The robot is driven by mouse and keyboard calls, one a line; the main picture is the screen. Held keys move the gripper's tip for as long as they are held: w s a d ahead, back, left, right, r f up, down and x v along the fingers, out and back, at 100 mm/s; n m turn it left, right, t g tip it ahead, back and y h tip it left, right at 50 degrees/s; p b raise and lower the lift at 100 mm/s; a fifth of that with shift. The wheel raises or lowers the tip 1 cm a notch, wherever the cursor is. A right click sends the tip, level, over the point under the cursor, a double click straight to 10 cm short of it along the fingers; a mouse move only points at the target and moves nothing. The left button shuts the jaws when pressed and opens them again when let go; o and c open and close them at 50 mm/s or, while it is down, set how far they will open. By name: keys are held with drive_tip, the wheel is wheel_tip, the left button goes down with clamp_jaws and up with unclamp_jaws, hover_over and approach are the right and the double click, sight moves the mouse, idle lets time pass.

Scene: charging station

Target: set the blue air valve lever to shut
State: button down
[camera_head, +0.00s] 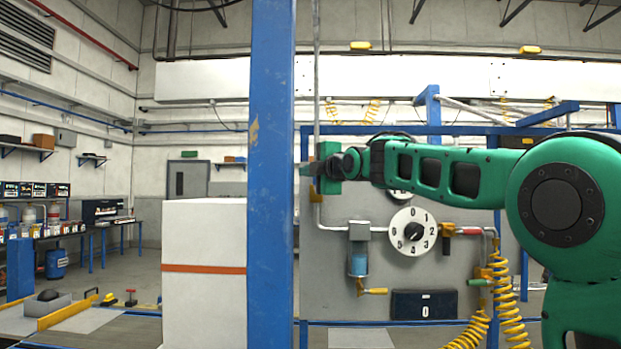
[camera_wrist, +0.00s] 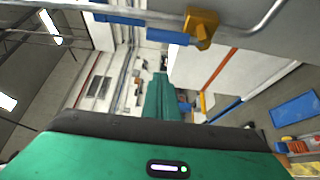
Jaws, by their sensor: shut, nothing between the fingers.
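The blue air valve lever (camera_wrist: 167,37) shows at the top of the wrist view, beside an orange valve body (camera_wrist: 200,28) on a grey pipe. It looks to lie roughly along the pipe. My gripper (camera_head: 308,169) is at this pipe, slightly above the valve body, pointing left. In the wrist view its green fingers (camera_wrist: 160,82) are together and empty, apart from the lever in the picture.
A blue post (camera_head: 270,180) stands in front, left of the panel (camera_head: 335,270). The panel holds a numbered dial (camera_head: 413,231), a red lever (camera_head: 468,231), a yellow lever (camera_head: 374,291) and coiled yellow hoses (camera_head: 503,290). A white box (camera_head: 204,230) stands left of the post.

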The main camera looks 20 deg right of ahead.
drive_tip(key=shift+w+d, duration=0.5)
drive_tip(key=shift+w, duration=0.3)
drive_tip(key=shift+w+d, duration=0.45)
drive_tip(key=shift+w, duration=0.3)
drive_tip(key=shift+w+d, duration=0.5)
drive_tip(key=shift+w, duration=0.3)
drive_tip(key=shift+a, duration=0.1)
